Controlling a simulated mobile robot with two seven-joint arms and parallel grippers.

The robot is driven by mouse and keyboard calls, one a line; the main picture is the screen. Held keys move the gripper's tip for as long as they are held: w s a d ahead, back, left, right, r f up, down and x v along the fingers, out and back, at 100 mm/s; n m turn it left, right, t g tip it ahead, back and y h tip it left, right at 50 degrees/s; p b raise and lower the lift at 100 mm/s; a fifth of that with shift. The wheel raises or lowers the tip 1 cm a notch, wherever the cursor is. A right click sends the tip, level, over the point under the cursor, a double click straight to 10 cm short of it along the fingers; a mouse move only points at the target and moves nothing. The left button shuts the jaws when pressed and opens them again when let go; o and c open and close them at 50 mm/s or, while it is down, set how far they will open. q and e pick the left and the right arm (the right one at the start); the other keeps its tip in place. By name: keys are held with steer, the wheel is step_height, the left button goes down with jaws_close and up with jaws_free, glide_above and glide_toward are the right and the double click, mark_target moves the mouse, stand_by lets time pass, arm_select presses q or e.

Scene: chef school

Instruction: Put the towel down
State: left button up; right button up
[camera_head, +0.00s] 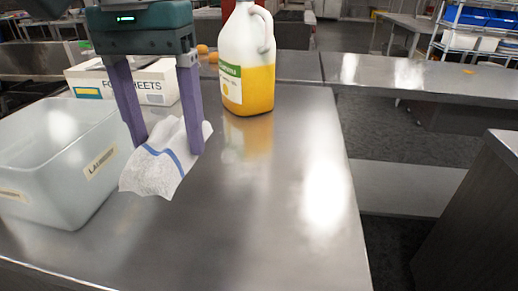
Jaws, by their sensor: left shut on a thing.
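My left gripper (168,145) comes down from the top left, its two purple fingers spread around a white towel (153,175) with a blue stripe. It is shut on the towel, which is bunched between the fingertips and hangs below them. The towel is over the steel table (270,220), just right of the laundry bin. I cannot tell whether its lower edge touches the table. My right gripper is not in view.
A translucent bin (62,180) labelled laundry stands at the left. A foil sheets box (155,82) is behind the gripper. A jug of orange liquid (246,70) stands at the back. The table's middle and front are clear; its right edge drops to a gap.

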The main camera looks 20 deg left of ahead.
arm_select(q)
step_height(320, 180, down, 14)
steer(key=shift+r+b, duration=0.25)
steer(key=shift+b, duration=0.75)
steer(key=shift+f, duration=0.2)
steer(key=o, duration=1.4)
